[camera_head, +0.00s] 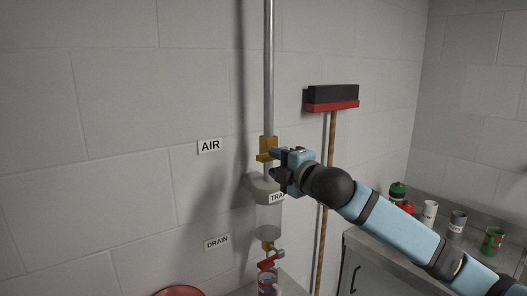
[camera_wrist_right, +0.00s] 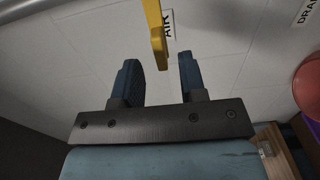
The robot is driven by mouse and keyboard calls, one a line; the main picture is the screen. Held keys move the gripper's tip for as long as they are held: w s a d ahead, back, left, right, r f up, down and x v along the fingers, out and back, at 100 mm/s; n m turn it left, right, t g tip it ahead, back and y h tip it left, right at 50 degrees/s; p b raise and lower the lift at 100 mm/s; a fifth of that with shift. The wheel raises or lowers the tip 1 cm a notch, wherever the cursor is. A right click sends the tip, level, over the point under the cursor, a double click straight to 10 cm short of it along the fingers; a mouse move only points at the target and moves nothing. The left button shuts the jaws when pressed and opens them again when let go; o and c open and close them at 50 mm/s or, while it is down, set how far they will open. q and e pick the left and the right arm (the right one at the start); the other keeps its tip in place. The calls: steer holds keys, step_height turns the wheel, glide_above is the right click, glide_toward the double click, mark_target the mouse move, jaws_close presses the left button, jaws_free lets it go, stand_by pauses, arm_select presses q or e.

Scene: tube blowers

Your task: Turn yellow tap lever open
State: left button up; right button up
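The yellow tap lever (camera_head: 266,142) is on the vertical metal pipe, just above the grey trap housing. In the right wrist view the yellow lever (camera_wrist_right: 156,38) hangs in from the top edge, and its lower end lies in the gap between my fingertips. My right gripper (camera_head: 275,159) is at the tap, just below and right of the lever. In the wrist view the right gripper (camera_wrist_right: 160,64) is open, with nothing clamped; whether a finger touches the lever I cannot tell. The gripper hides part of the trap and its label. My left gripper is not in view.
The pipe (camera_head: 269,60) runs up the wall. A broom (camera_head: 331,150) leans right of my gripper. Bottles and cans stand on the counter (camera_head: 382,247) at the right.

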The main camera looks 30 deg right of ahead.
mark_target(270, 160)
steer(key=w, duration=0.2)
steer(key=w+p, duration=0.1)
steer(key=w, duration=0.2)
steer(key=shift+w+a, duration=0.4)
jaws_close()
